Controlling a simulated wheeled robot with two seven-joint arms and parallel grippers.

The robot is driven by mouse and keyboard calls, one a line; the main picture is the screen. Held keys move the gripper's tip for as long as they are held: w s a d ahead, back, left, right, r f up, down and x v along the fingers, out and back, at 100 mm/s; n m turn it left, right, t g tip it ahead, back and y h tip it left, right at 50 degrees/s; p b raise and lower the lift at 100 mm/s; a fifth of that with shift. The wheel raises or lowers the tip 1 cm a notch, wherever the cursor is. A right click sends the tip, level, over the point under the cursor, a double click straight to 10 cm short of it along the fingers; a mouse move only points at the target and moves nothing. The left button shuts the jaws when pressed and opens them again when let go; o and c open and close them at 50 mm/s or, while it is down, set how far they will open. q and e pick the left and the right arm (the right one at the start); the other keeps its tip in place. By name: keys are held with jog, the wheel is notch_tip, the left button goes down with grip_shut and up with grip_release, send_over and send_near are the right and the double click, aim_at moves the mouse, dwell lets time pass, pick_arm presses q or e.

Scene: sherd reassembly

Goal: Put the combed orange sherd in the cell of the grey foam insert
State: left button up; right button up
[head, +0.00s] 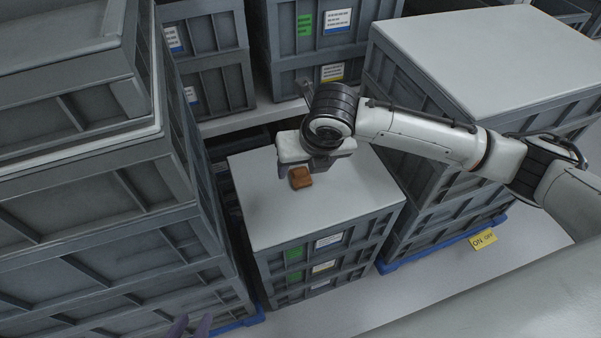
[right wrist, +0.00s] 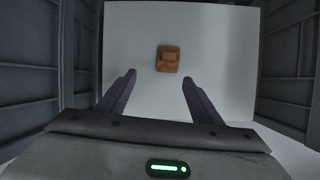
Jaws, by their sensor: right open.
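An orange-brown sherd (head: 300,178) lies on the pale top of a low crate stack (head: 262,215). In the right wrist view the sherd (right wrist: 168,60) is blocky, with a smaller raised patch on top; I cannot make out combing. My right gripper (right wrist: 159,77) is open and empty, its two purple fingers apart. The sherd shows just beyond the fingertips, not between them. In the head view the right gripper is over the crate top, close behind the sherd. No grey foam insert is in view.
Tall grey crates (head: 75,190) rise on the left. A wider crate stack with a pale top (head: 490,55) stands on the right, on a blue pallet. More labelled crates (head: 320,45) stand behind. The low crate's top is clear around the sherd.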

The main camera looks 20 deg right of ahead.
aim_at(301, 173)
jog(key=shift+n+h, duration=0.3)
jog(key=shift+n, duration=0.3)
jog(key=w+d+f, duration=0.1)
jog(key=w+d+f+b, duration=0.1)
jog(key=w+f, duration=0.1)
jog(key=shift+f, duration=0.15)
jog(key=x, duration=0.1)
jog(key=b+x, duration=0.1)
jog(key=x, duration=0.1)
jog(key=b+x, duration=0.1)
jog(key=x, duration=0.1)
jog(key=shift+a, duration=0.35)
jog(key=shift+w+f, duration=0.1)
jog(key=shift+f, duration=0.1)
jog(key=shift+c, duration=0.5)
jog(key=c, duration=1.2)
jog(key=shift+o, duration=0.2)
